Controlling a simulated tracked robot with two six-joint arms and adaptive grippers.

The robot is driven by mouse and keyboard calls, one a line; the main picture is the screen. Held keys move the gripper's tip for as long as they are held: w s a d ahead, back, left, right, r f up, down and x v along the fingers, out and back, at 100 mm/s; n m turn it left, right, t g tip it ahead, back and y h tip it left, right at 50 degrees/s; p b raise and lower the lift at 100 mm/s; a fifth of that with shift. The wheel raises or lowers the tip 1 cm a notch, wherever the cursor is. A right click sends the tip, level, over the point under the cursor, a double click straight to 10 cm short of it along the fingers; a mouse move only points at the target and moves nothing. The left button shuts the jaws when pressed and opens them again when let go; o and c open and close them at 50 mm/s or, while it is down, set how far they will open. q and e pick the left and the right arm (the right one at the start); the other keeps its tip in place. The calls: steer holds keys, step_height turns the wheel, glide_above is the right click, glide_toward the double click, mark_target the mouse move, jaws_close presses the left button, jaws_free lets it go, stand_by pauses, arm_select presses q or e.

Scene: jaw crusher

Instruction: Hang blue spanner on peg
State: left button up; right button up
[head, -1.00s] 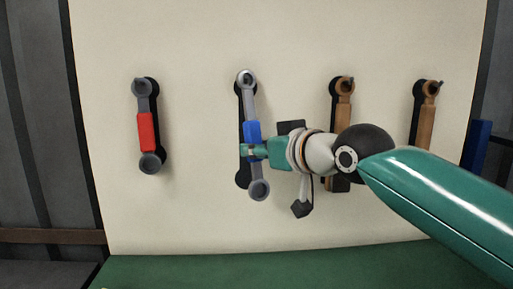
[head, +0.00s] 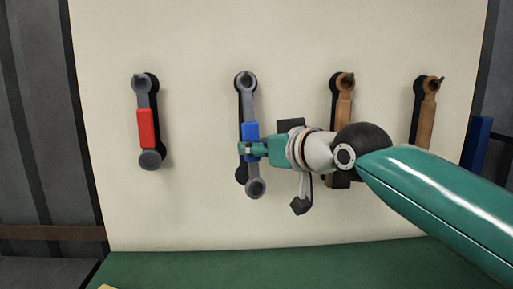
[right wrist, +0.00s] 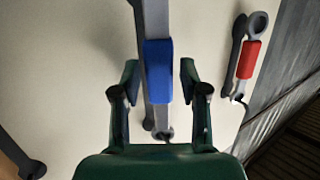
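The blue spanner (head: 251,130), grey with a blue band, hangs almost upright on the pale board. Its upper ring is at the second peg (head: 246,76) from the left, and the peg tip shows at the ring. A dark spanner-shaped outline shows behind it. My right gripper (head: 247,149) is at the blue band, coming from the right. In the right wrist view the right gripper (right wrist: 159,80) is open, one finger on each side of the blue band (right wrist: 158,70), with narrow gaps between. My left gripper is not in view.
A red-banded spanner (head: 147,128) hangs on the left peg. Two brown spanners (head: 343,108) (head: 427,112) hang to the right, the nearer one partly behind my right arm. A green surface (head: 270,265) lies below the board (head: 200,215).

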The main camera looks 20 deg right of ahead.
steer(key=shift+o, duration=0.8)
steer(key=shift+s, duration=0.1)
steer(key=v, duration=1.1)
steer(key=shift+s, duration=0.35)
